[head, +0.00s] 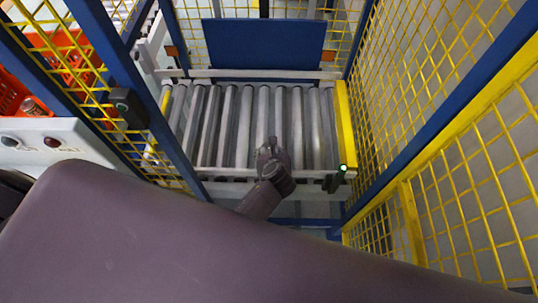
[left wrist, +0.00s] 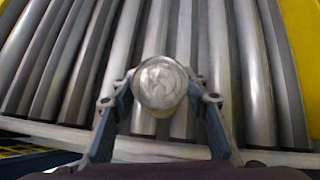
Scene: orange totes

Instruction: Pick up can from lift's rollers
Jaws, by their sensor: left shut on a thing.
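The can shows in the left wrist view as a round metal lid (left wrist: 160,83), seen end-on, between the two fingers of my left gripper (left wrist: 163,98). The fingers are shut on it, one on each side. In the head view my left gripper (head: 271,155) is over the front part of the lift's rollers (head: 230,125), and the can is hidden there. The rollers also show in the left wrist view (left wrist: 90,60), around and behind the can. I cannot tell whether the can touches them. My right gripper is not in view.
Yellow mesh fencing (head: 420,75) with blue posts encloses the lift on both sides. A blue panel (head: 265,45) stands at the back. Orange totes (head: 72,60) are at the left, beside a white control box (head: 45,140). The visible rollers are otherwise clear.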

